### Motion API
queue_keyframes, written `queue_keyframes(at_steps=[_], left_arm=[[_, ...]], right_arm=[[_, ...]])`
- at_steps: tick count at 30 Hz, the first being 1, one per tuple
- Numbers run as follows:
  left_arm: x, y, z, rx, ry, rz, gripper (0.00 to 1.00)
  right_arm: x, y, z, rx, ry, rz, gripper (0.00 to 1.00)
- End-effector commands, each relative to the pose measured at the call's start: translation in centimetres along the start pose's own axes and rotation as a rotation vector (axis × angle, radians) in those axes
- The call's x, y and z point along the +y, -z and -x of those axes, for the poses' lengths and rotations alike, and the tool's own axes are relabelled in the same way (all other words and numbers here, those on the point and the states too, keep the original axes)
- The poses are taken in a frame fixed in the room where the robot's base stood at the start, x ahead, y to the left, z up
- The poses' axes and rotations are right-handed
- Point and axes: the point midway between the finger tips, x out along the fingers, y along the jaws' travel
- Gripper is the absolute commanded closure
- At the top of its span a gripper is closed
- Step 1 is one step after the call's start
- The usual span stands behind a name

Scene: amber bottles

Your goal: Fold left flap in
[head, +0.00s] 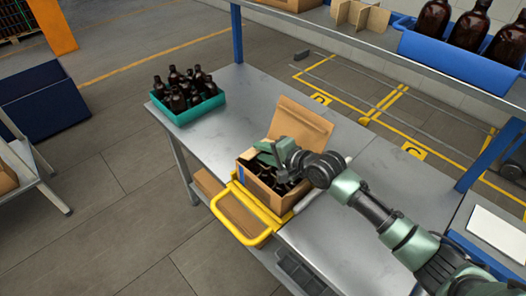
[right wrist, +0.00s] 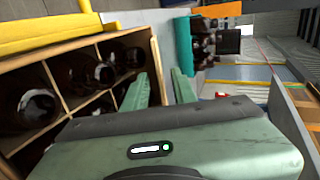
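An open cardboard box (head: 268,200) stands on the grey table with dark bottles in it. One large flap (head: 303,125) stands up at its far side. My right gripper (head: 262,153) is over the far left part of the box. My left gripper is not in view.
A yellow frame (head: 222,222) sits at the box's near left side. A teal crate (head: 184,118) of bottles stands at the table's far left end. A shelf with a blue bin (head: 458,60) of bottles hangs over the back. Bare table (head: 235,135) lies between crate and box.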

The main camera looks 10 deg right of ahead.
Motion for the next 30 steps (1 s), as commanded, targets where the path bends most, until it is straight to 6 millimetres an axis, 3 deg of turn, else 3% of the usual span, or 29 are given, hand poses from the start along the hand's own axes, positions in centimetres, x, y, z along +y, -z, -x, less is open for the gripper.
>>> queue_keyframes(at_steps=[8,14,30], left_arm=[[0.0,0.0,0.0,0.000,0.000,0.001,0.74],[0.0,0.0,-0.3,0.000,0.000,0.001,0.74],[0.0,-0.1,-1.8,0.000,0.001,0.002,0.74]], right_arm=[[-0.1,0.0,0.0,0.000,0.001,0.000,0.74],[-2.1,0.0,0.9,-0.001,0.005,0.001,0.74],[-13.8,0.0,6.6,0.000,0.006,0.003,0.74]])
